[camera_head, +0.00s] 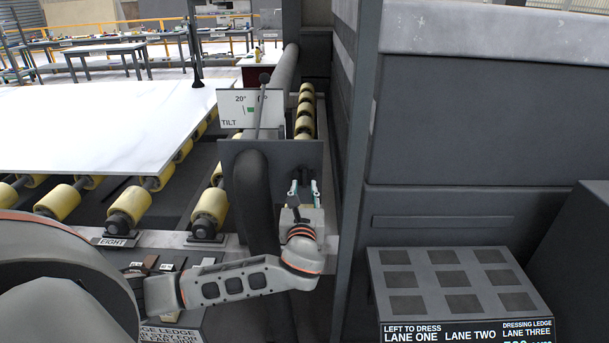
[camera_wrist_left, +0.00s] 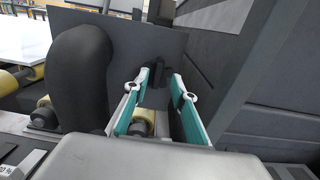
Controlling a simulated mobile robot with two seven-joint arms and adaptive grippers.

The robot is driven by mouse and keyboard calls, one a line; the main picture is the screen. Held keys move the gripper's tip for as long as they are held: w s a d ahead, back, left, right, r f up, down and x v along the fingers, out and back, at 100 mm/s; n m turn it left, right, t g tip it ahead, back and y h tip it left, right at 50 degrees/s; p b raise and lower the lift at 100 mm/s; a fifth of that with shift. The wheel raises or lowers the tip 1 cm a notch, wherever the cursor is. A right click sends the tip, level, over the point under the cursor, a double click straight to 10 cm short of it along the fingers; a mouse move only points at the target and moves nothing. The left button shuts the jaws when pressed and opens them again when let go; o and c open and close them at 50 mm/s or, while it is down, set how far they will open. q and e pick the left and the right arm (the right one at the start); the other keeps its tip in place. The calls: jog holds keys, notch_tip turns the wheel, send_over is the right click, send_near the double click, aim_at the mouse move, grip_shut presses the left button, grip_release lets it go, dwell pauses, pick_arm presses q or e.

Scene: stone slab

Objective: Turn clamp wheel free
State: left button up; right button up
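My left gripper (camera_head: 303,188) reaches up to a dark upright plate (camera_head: 228,155) beside the roller track. In the left wrist view its two teal-padded fingers (camera_wrist_left: 159,82) stand apart, with a visible gap between the pads. A small dark part (camera_wrist_left: 157,74) on the plate's face shows between the fingertips; it may be the clamp wheel, but its shape is too unclear to be sure. I cannot tell whether the fingertips touch it. No other wheel shows clearly. My right gripper is not in view.
A thick black post (camera_head: 257,205) stands just left of my left gripper, and a grey wall (camera_head: 352,150) rises close on its right. A TILT sign (camera_head: 237,109) sits above the plate. A pale slab (camera_head: 100,125) lies on yellow rollers. A labelled dressing ledge (camera_head: 455,285) is at lower right.

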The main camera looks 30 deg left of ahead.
aim_at(304, 173)
pick_arm(q)
jog(key=x, duration=0.6)
jog(key=shift+w+a, duration=0.15)
jog(key=shift+w, duration=0.05)
grip_shut()
